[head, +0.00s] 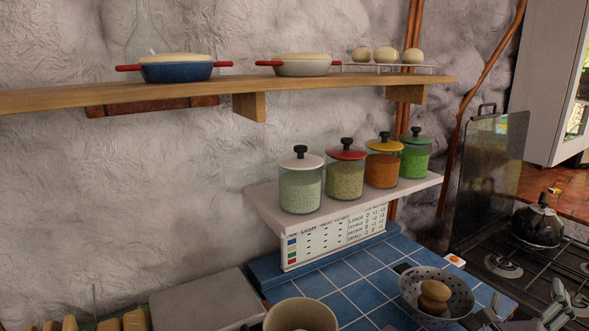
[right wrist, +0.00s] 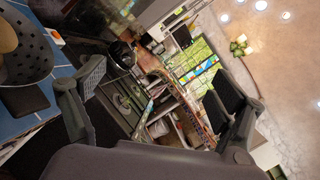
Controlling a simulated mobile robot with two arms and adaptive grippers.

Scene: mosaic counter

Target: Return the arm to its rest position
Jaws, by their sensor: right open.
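My right gripper (head: 527,303) shows at the bottom right corner of the head view, in front of the stove and to the right of the colander. Its fingers are spread apart. In the right wrist view the two grey fingers of the right gripper (right wrist: 160,90) stand wide apart with nothing between them. The rest of the right arm is out of frame. My left gripper is not in the head view.
A grey colander (head: 462,290) with a wooden item sits on the blue tiled counter (head: 345,277). Several lidded jars stand on a white shelf (head: 330,212). A kettle (head: 538,226) stands on the stove. A wooden shelf (head: 60,97) with pots runs above.

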